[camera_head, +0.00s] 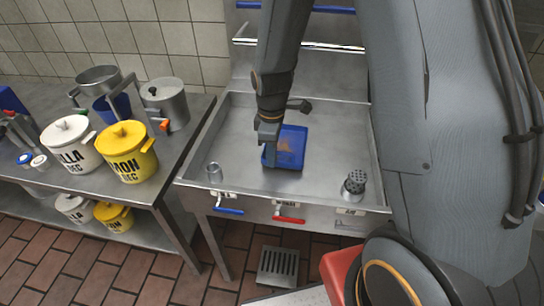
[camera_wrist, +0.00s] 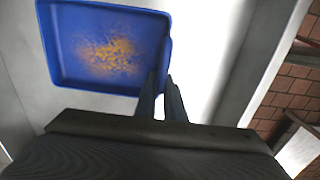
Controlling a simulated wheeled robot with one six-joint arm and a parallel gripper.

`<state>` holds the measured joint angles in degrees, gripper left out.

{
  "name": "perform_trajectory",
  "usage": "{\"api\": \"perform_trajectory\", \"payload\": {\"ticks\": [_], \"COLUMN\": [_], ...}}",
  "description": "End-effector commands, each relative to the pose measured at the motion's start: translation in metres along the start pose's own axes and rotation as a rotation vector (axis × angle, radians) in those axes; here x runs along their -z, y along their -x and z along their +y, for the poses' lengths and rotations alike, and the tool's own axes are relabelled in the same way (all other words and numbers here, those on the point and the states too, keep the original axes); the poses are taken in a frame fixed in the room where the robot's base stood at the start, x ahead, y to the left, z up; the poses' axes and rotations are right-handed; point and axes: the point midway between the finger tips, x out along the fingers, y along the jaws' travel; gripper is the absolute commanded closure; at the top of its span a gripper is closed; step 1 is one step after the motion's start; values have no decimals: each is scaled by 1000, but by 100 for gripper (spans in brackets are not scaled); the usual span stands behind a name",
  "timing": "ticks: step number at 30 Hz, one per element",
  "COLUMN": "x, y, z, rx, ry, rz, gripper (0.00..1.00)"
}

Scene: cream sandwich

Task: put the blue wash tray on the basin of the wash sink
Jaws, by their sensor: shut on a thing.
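The blue wash tray (camera_head: 291,146) has brownish-orange stains on its floor. In the head view it is inside the basin (camera_head: 330,125) of the steel wash sink, near the middle. My gripper (camera_head: 268,160) reaches down at the tray's left edge. In the wrist view the tray (camera_wrist: 72,62) fills the upper left, and my gripper (camera_wrist: 168,95) is shut on its rim at the lower right corner. The tray looks low over the basin floor; I cannot tell whether it touches it.
A perforated steel drain piece (camera_head: 354,184) stands at the basin's front right and a small metal cylinder (camera_head: 214,172) at its front left. Blue (camera_head: 228,210) and red (camera_head: 288,219) levers are on the sink's front. The left table holds a yellow pot (camera_head: 128,155) and a white pot (camera_head: 70,148).

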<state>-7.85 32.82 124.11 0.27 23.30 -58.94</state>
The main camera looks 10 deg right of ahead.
Motion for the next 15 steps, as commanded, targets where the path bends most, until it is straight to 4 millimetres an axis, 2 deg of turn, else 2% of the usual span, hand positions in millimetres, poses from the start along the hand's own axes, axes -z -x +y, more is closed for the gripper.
{"api": "perform_trajectory", "payload": {"ticks": [3, 13, 14, 15], "x": [0, 0, 0, 0], "y": [-8, -10, -11, -10], "z": [0, 0, 0, 0], "rx": [1, -1, 0, -1], "ry": [0, 0, 0, 0], "rz": [0, 0, 0, 0], "gripper": [100, 100, 89, 82]}}
